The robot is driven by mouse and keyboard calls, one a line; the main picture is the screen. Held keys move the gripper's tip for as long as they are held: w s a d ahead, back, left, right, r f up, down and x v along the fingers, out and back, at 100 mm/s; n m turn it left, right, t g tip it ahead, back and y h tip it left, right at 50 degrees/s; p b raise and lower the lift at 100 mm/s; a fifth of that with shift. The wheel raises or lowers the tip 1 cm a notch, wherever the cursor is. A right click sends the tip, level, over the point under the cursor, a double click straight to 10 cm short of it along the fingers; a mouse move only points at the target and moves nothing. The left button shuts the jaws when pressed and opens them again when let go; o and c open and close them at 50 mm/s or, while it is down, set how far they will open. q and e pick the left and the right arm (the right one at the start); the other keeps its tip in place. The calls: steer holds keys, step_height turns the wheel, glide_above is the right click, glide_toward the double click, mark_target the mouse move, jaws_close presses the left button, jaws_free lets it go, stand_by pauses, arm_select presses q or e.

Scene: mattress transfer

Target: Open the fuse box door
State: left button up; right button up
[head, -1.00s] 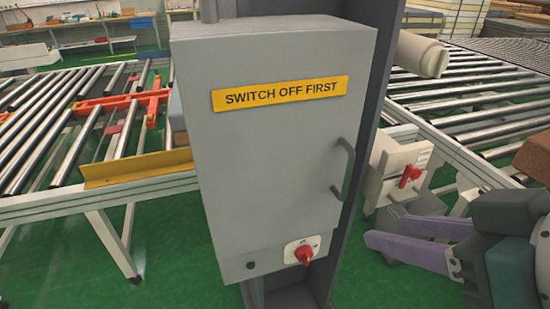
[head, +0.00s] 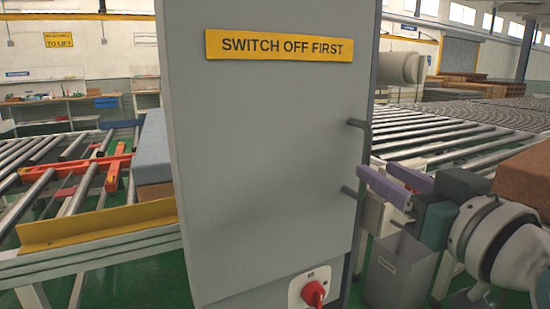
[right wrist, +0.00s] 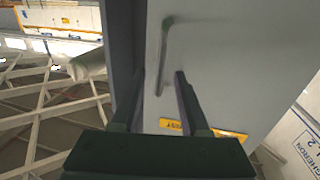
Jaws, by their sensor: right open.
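The fuse box (head: 265,160) is a tall grey cabinet with a flat front door, which looks shut. A yellow "SWITCH OFF FIRST" label (head: 279,46) is near its top. The dark bar handle (head: 359,155) is on the door's right side, and a red rotary switch (head: 313,292) is at the bottom. My right gripper (head: 377,170) is open, its purple fingers pointing left close to the handle. In the right wrist view the handle (right wrist: 164,55) shows ahead of and between the fingertips (right wrist: 160,72); I cannot tell whether they touch it. My left gripper is out of view.
Roller conveyors stand left (head: 75,165) and right (head: 440,140) of the box. A yellow rail (head: 95,224) edges the left one. A grey bin (head: 398,272) stands under my right arm. Green floor shows between them.

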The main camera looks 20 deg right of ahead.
mark_target(363, 190)
steer(key=w, duration=0.5)
steer(key=shift+d, duration=0.3)
jaws_close()
stand_by(1.1)
